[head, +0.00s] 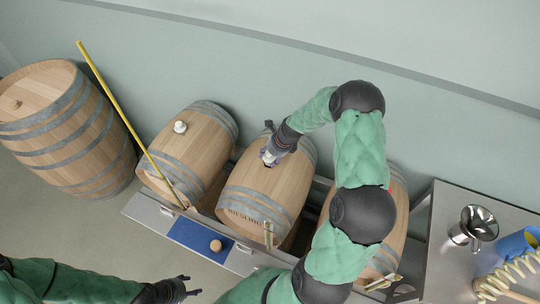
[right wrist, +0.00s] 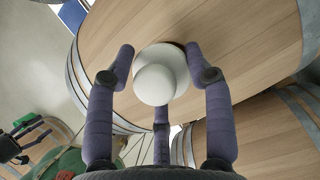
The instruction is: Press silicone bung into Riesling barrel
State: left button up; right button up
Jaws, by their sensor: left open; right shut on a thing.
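The Riesling barrel (head: 243,190) is the middle one on the rack, with dark lettering on its side. My right gripper (head: 268,157) is at the top of this barrel and shut on the white silicone bung (right wrist: 158,76). In the right wrist view, the gripper's fingers (right wrist: 160,85) surround the bung, which is against or just above the wood. A dark edge shows behind the bung; how deep it sits is hidden. My left gripper (head: 188,287) is open and empty at the bottom of the head view, away from the barrels.
A wooden bung (head: 215,246) lies on a blue mat (head: 190,235) before the rack. The left barrel (head: 195,150) carries a white bung (head: 180,127). A yellow stick (head: 115,100) leans there. A steel table (head: 450,215) with a funnel (head: 478,224) stands right.

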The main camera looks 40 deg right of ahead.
jog(key=shift+f+b, duration=0.35)
jog(key=shift+f, duration=0.4)
jog(key=shift+s+a+f, duration=0.1)
jog(key=shift+s+f, duration=0.05)
jog(key=o, duration=1.2)
jog(key=shift+f, duration=0.15)
